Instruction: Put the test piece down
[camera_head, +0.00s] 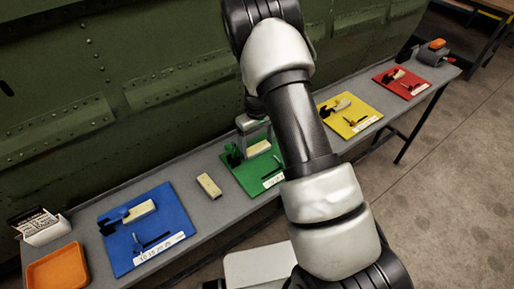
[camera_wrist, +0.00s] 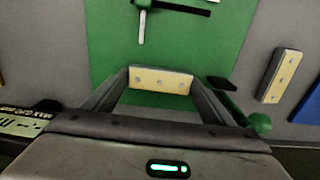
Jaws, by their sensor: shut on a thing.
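My gripper (camera_wrist: 160,88) is shut on a cream test piece (camera_wrist: 160,80) with small round marks along its face. The piece spans between the two fingers, over the green board (camera_wrist: 112,45). In the head view, my gripper (camera_head: 252,130) and the held test piece (camera_head: 258,148) are over the back part of the green board (camera_head: 236,176), partly hidden by my arm. I cannot tell whether the piece touches the board. A second, similar cream piece (camera_head: 209,185) lies on the grey bench between the green and blue boards; it also shows in the wrist view (camera_wrist: 281,75).
The grey bench (camera_head: 205,213) runs along a riveted green fuselage wall (camera_head: 130,60). Blue (camera_head: 120,258), yellow (camera_head: 358,105) and red (camera_head: 412,90) boards hold tools and pieces. An orange tray (camera_head: 57,272) and a white box (camera_head: 43,233) stand at the left end.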

